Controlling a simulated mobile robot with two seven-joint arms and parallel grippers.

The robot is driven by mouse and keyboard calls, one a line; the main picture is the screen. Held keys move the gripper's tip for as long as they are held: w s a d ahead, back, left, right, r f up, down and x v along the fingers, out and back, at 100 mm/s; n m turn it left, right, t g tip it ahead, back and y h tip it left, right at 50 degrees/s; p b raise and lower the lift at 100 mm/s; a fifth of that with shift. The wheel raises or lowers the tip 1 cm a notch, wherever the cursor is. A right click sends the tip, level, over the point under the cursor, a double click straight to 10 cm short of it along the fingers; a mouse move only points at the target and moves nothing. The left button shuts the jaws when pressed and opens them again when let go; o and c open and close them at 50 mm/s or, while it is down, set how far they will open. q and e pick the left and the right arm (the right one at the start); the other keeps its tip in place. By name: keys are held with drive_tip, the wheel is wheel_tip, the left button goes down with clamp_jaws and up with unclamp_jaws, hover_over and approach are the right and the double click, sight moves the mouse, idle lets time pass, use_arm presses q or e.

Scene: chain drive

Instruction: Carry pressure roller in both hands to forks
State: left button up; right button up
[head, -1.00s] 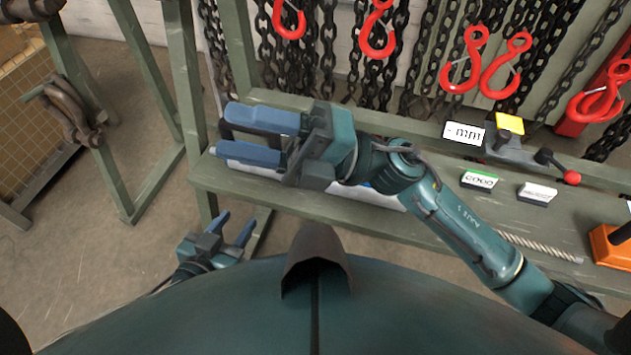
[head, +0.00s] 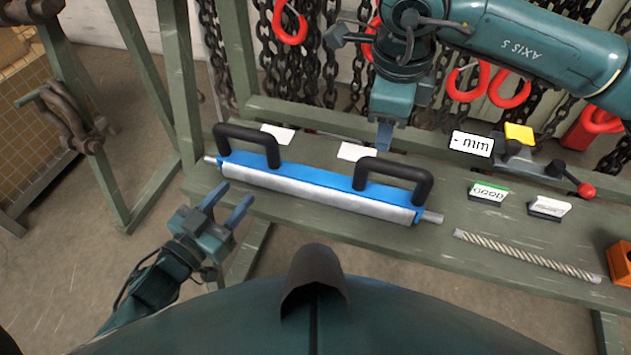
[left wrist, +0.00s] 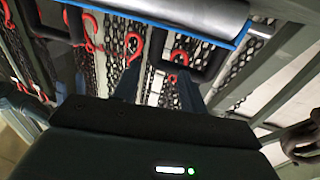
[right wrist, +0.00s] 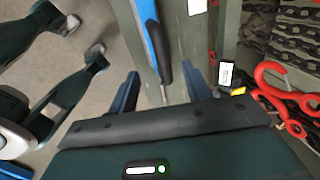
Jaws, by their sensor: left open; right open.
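The pressure roller is a blue bar (head: 300,182) with a pale cylinder and two black handles. It lies lengthwise on the green bench shelf (head: 335,235). My left gripper (head: 230,200) is open and empty, in front of and below the roller's left end. In the left wrist view the pale cylinder (left wrist: 190,12) and a black handle cross above the open fingers. My right gripper (head: 384,136) is open, pointing down behind the right handle (head: 395,168). In the right wrist view the blue bar (right wrist: 151,30) runs towards the gap between its fingers. I cannot make out the forks.
Chains and red hooks (head: 290,22) hang behind the bench. Right of the roller are a gauge with a red knob (head: 586,190), small label blocks (head: 488,193), a twisted rod (head: 525,255) and an orange block (head: 621,262). Green frame posts (head: 185,80) stand at left.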

sight(268, 157)
use_arm(q)
drive_tip(key=shift+w, duration=0.1)
use_arm(e)
drive_tip(key=shift+f, duration=0.15)
use_arm(q)
drive_tip(key=x, duration=1.3)
use_arm(e)
drive_tip(key=f, duration=0.4)
drive_tip(key=w+f, duration=0.1)
drive_tip(key=f, duration=0.3)
drive_tip(key=w+f, duration=0.1)
drive_tip(key=f, duration=0.3)
drive_tip(key=shift+w+d+f, duration=0.2)
drive_tip(key=shift+d+f, duration=0.15)
use_arm(q)
drive_tip(key=c, duration=0.9)
use_arm(e)
drive_tip(key=c, duration=0.9)
use_arm(q)
clamp_jaws()
use_arm(e)
clamp_jaws()
use_arm(q)
drive_tip(key=shift+d+r, duration=0.1)
drive_tip(key=shift+r, duration=0.2)
use_arm(e)
drive_tip(key=shift+w+r, duration=0.15)
drive_tip(key=shift+r, duration=0.1)
